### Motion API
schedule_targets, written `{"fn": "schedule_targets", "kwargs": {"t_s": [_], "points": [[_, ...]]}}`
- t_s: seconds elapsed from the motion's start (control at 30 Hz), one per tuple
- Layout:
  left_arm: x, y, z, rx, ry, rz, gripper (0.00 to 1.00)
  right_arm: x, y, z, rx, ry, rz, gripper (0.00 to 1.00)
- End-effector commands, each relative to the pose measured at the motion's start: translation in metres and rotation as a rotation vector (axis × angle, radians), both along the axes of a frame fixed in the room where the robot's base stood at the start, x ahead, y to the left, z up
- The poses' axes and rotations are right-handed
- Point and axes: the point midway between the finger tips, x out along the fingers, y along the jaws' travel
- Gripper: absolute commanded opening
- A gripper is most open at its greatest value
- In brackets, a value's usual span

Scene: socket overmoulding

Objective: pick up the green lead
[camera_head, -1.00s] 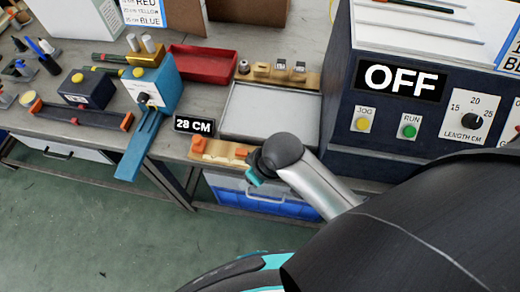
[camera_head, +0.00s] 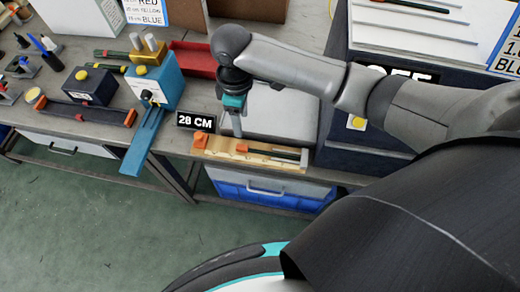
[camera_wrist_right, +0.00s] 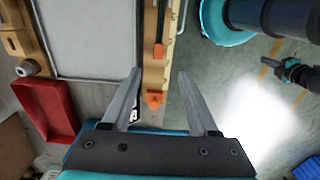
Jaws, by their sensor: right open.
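A thin lead with a green section (camera_wrist_right: 158,50) lies along the wooden gauge board (camera_wrist_right: 150,72) in the right wrist view. In the head view it looks like a dark strip (camera_head: 286,150) on the board (camera_head: 215,150), its colour hard to tell. My right gripper (camera_head: 237,130) points down by the board's back edge. In the right wrist view the gripper (camera_wrist_right: 160,76) is open and empty, with the board and its orange block (camera_wrist_right: 154,99) showing between the fingers. What looks like my left gripper (camera_wrist_right: 285,68) is small at the right.
A grey tray (camera_head: 270,108) lies behind the board. A red bin (camera_head: 192,60) is behind. The dark control machine (camera_head: 335,150) stands to the right. Green-and-black rods (camera_head: 110,54) lie at the far left.

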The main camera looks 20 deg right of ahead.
Motion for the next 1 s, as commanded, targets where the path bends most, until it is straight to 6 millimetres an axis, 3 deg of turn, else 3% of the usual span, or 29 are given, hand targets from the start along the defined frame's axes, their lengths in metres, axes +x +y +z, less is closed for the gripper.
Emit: {"fn": "schedule_targets", "kwargs": {"t_s": [0.1, 0.3, 0.57, 0.83, 1.0], "points": [[0.0, 0.0, -0.008, 0.0, 0.0, 0.0, 0.0, -0.002, 0.0, -0.03, -0.001, 0.006, 0.0, 0.6], [0.0, 0.0, -0.018, 0.0, 0.001, 0.001, 0.0, -0.002, 0.0, -0.07, 0.001, 0.003, 0.0, 0.6], [0.0, 0.0, -0.022, 0.0, 0.001, 0.001, 0.0, -0.001, -0.001, -0.089, 0.001, -0.001, 0.0, 0.6], [0.0, 0.001, -0.033, 0.001, 0.001, 0.002, 0.0, -0.001, -0.007, -0.128, 0.001, 0.0, 0.0, 0.6], [0.0, 0.001, -0.036, 0.001, 0.0, 0.002, 0.0, -0.001, -0.007, -0.139, 0.002, -0.002, 0.0, 0.6]]}}
